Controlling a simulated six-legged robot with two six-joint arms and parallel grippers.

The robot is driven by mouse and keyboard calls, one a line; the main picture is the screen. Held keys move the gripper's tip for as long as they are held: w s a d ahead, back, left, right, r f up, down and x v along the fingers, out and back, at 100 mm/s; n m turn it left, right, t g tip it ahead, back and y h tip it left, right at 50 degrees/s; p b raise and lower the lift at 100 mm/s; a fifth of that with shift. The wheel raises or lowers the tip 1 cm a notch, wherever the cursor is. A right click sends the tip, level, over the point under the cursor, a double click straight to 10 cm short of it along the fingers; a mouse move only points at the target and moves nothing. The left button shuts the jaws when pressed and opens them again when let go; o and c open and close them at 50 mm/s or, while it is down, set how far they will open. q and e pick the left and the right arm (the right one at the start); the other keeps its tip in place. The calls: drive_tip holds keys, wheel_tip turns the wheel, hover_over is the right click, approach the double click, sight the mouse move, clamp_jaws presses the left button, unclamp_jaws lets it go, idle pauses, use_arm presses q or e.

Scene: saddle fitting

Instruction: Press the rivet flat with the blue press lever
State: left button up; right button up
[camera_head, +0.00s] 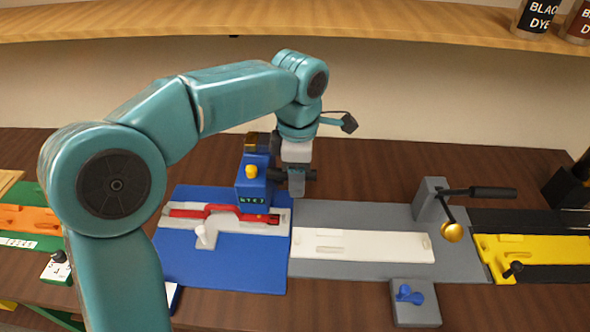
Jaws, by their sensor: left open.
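The blue press (252,188) stands at the back of a blue mat (225,272), with a small green-lettered display and a yellow knob. A dark bar (311,175), which looks like its lever, sticks out to the right at my gripper. A red strap (190,212) lies on a pale holder on the mat, its right end under the press. The rivet cannot be made out clearly there. My left gripper (297,186) is open and points down just right of the press, at the dark bar. Whether it touches the bar I cannot tell. My right gripper is out of view.
To the right, a grey board (350,270) carries a white strip (362,246) and a post with a black handle and brass ball (451,232). A yellow fixture (535,255) lies far right, an orange one (30,219) far left. A shelf (300,20) runs above.

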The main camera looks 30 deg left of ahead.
use_arm(q)
drive_tip(key=shift+w, duration=0.1)
drive_tip(key=c, duration=0.5)
drive_tip(key=shift+c, duration=1.1)
drive_tip(key=shift+s+d+f+b, duration=0.15)
drive_tip(key=shift+s+f+b, duration=0.45)
drive_tip(key=shift+b, duration=0.25)
drive_tip(key=shift+s+d+f, duration=0.15)
drive_tip(key=shift+s, duration=0.1)
